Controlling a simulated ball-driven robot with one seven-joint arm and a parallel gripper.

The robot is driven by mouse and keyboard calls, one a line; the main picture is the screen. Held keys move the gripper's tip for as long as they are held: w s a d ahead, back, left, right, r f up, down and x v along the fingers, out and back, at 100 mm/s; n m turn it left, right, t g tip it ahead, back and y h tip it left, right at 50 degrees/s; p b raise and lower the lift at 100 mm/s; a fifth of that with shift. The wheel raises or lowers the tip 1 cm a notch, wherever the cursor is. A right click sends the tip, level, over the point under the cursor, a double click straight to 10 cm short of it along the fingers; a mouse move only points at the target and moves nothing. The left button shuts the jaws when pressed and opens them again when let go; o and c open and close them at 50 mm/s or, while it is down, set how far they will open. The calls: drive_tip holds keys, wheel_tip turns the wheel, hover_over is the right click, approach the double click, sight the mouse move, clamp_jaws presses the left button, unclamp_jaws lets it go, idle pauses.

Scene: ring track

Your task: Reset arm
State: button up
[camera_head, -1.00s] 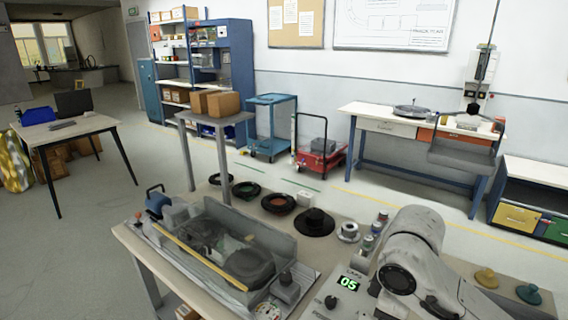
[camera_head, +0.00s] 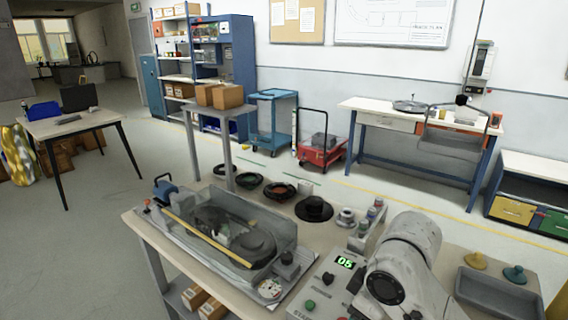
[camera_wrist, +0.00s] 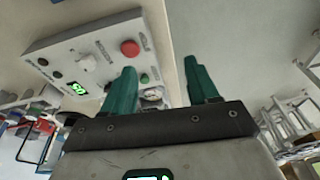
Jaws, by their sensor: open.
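My gripper (camera_wrist: 162,88) shows in the wrist view as two green fingers set apart on a dark mount, with nothing held between them. The wrist view is turned over, and a control box (camera_wrist: 100,58) with a red button, a white knob and a green display shows behind the fingers. In the head view my arm rises at the lower right, beside the control box (camera_head: 318,284) with its display reading 05. The gripper's fingers are hidden in the head view.
A grey tray (camera_head: 495,290) and two knobbed pieces lie right of my arm. Open floor lies left.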

drive_tip(key=s+a+f+m+t+y, duration=0.1)
drive_tip(key=s+a+f+m+y, duration=0.1)
drive_tip(key=s+a, duration=0.15)
drive_tip(key=s+d+f+m, duration=0.2)
drive_tip(key=s+f+m, duration=0.3)
drive_tip(key=s+f, duration=0.25)
drive_tip(key=s+d+f+m+h, duration=0.1)
drive_tip(key=s+d+f, duration=0.2)
drive_tip(key=s+d, duration=0.2)
drive_tip(key=s+d+f+m+h, duration=0.1)
drive_tip(key=s+d+f+h, duration=0.1)
drive_tip(key=s+d, duration=0.3)
drive_tip(key=s+d+f+m+g+h, duration=0.1)
drive_tip(key=s+d+f, duration=0.3)
drive_tip(key=s, duration=0.4)
drive_tip(key=shift+s+d+m, duration=0.35)
drive_tip(key=shift+d+m, duration=0.05)
drive_tip(key=shift+d, duration=0.05)
